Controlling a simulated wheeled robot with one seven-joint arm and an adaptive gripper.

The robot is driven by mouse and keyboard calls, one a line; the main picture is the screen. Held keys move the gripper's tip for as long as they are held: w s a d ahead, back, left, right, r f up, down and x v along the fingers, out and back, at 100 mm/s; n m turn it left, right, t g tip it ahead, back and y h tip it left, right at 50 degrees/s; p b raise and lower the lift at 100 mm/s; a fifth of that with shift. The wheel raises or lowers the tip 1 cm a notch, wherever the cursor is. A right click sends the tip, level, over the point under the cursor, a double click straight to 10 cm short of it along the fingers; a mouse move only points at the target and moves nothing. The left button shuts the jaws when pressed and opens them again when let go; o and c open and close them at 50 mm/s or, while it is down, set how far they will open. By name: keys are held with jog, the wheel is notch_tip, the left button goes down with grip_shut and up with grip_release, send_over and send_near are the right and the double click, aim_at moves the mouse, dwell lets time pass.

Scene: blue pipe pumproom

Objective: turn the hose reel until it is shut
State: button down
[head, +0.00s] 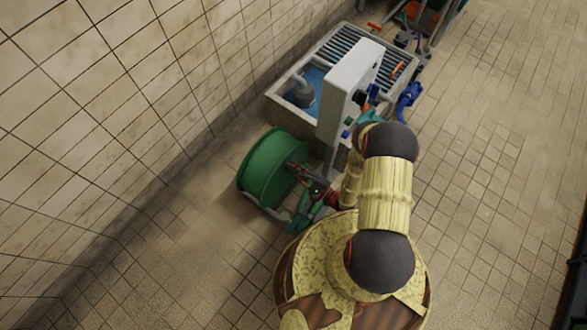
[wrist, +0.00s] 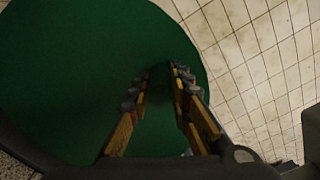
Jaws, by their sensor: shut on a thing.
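The green hose reel (head: 268,168) stands on the tiled floor by the wall, left of my arm in the head view. In the wrist view its round green side (wrist: 70,70) fills the left and middle. My gripper (head: 300,168) reaches the right side of the reel. In the wrist view the fingers of my gripper (wrist: 160,80) close at their tips on a dark green part in front of the disc, which looks like the reel's handle. The fingertips hide most of that part.
A grey control panel (head: 347,85) stands just behind the reel. Beyond it is a basin (head: 280,93) with a grate and blue water. Blue fittings (head: 408,97) lie right of the panel. The tiled wall (head: 110,90) is close on the left.

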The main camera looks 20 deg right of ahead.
jog(key=shift+s+a, duration=0.2)
jog(key=c, duration=1.6)
grip_release()
jog(key=shift+a+r, duration=0.1)
jog(key=shift+a, duration=0.05)
jog(key=shift+s+d, duration=0.3)
jog(key=shift+d, duration=0.15)
jog(key=shift+v, duration=5.5)
